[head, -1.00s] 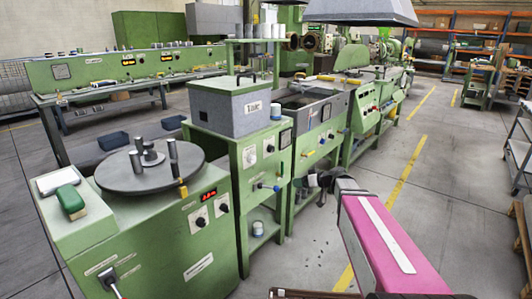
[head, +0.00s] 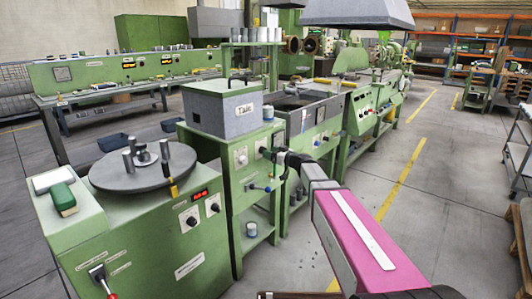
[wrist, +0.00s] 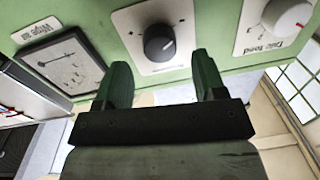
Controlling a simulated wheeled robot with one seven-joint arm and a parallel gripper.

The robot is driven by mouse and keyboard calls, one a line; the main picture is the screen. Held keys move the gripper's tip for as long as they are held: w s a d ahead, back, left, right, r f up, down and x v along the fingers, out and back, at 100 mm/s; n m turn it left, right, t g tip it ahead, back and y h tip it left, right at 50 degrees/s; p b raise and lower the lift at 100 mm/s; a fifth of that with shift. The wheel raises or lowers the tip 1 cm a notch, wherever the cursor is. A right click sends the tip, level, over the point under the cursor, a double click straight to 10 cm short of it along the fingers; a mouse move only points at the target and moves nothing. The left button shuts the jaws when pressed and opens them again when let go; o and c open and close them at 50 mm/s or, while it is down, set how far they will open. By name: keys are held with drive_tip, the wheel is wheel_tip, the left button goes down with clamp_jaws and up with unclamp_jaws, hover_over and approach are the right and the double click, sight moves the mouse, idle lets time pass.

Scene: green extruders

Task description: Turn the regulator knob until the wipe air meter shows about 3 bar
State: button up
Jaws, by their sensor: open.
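The regulator knob (wrist: 160,43) is black and round with a pale pointer mark, on a white plate on the green panel. I see no contact with the knob. In the head view my gripper (head: 268,154) is at the talc cabinet's front and covers the meter area.
The talc feed knob (wrist: 288,14) is right of the regulator in the wrist view. The grey talc box (head: 222,108) sits above the panel. A blue-handled valve (head: 262,188) is just below my gripper. A round turntable (head: 130,178) stands at left; the right-hand floor is open.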

drive_tip(key=shift+x, duration=1.6)
drive_tip(key=c, duration=0.9)
